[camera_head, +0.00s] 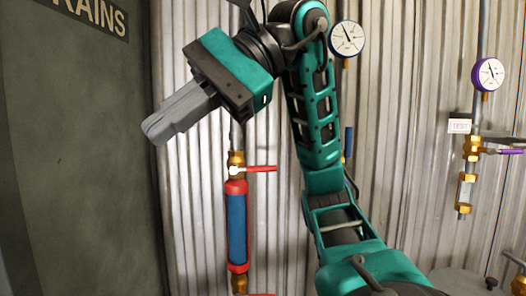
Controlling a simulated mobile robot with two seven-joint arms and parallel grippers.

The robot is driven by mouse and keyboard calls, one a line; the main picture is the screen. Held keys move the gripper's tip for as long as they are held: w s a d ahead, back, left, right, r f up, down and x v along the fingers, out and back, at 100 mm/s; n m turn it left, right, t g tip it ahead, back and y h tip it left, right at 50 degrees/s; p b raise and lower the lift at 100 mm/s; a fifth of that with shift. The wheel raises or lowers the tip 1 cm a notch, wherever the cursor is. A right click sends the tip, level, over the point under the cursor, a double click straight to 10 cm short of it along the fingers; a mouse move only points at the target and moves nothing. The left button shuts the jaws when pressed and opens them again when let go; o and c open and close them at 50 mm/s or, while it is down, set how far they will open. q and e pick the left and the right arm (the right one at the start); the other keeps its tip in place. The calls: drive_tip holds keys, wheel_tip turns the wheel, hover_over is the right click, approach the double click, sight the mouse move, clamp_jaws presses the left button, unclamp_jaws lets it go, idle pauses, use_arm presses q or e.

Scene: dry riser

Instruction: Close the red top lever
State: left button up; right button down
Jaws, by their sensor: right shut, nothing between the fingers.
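The red top lever (261,169) sticks out level to the right from a brass valve (236,160). The valve sits on top of a red-and-blue cylinder (237,225) on a thin vertical pipe. My right gripper (156,136) is above and to the left of the lever, apart from it. Its grey fingers are shut and empty and point down to the left. My right arm hides the upper part of the pipe. My left gripper is not in view.
A second red lever (258,294) shows at the bottom edge. A pressure gauge (347,38) is partly behind my arm. At the right, another pipe carries a purple-rimmed gauge (489,74) and a purple lever (508,151). A dark panel (85,150) stands at the left.

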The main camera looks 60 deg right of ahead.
drive_tip(key=w+d+f+t+h+p, duration=0.1)
drive_tip(key=w+d+f+t+h, duration=0.2)
drive_tip(key=d+h, duration=0.45)
drive_tip(key=n+g+h+b, duration=0.25)
drive_tip(key=g+h, duration=0.25)
drive_tip(key=h, duration=0.6)
hover_over(262, 169)
drive_tip(key=s+a, duration=0.1)
drive_tip(key=a, duration=0.1)
wheel_tip(262, 169, down, 4)
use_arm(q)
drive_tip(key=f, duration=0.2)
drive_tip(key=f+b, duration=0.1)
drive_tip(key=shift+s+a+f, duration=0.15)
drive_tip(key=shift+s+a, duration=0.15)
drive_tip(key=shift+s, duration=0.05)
use_arm(e)
drive_tip(key=f, duration=0.4)
drive_tip(key=shift+d, duration=0.25)
